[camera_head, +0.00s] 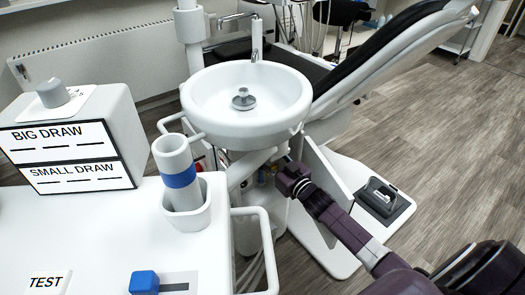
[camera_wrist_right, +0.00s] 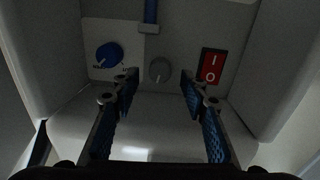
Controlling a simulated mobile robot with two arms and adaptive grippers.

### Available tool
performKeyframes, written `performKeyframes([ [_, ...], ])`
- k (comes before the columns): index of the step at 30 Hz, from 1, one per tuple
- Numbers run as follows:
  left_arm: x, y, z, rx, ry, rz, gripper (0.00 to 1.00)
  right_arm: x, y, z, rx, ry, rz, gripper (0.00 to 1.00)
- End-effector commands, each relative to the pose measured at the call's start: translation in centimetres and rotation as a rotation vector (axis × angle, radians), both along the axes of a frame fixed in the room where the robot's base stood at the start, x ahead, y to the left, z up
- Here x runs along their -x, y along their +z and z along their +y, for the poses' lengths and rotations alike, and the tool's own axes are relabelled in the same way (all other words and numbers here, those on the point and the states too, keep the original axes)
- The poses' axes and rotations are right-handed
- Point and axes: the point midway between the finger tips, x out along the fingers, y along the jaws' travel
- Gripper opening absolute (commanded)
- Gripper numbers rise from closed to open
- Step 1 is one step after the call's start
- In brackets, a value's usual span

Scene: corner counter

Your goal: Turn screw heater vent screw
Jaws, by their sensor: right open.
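In the right wrist view, a small grey round screw or knob (camera_wrist_right: 160,69) sits on a pale panel, with a light pointer mark on its face. I cannot tell for sure that it is the heater vent screw. My right gripper (camera_wrist_right: 159,82) is open, with one blue-padded finger on each side of the grey screw in the picture. The gap between the fingers is empty, and contact is not visible. In the head view my right arm reaches from the lower right to below the white basin, where the panel is hidden. My left gripper is not in view.
On the panel, a blue dial (camera_wrist_right: 109,55) is on the left, a red rocker switch (camera_wrist_right: 211,66) on the right, and a blue pipe (camera_wrist_right: 151,14) above. Side walls enclose the panel. A white radiator (camera_head: 95,75) is at the back left.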

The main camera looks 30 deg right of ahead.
Motion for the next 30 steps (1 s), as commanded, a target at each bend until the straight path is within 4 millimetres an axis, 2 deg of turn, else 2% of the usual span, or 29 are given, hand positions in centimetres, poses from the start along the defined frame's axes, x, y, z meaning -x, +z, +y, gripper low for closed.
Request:
performKeyframes([
  [6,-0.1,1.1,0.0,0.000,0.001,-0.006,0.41,-1.6,0.0,0.2,0.000,0.000,0.000,0.41],
  [14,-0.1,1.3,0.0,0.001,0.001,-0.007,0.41,-1.7,-0.1,0.2,-0.001,0.000,0.002,0.41],
  [25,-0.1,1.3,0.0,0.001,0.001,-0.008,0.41,-1.7,-0.1,0.2,-0.001,0.000,0.001,0.02],
  [30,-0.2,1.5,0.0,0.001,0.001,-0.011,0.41,-1.6,0.0,0.2,0.025,0.000,-0.002,0.00],
])
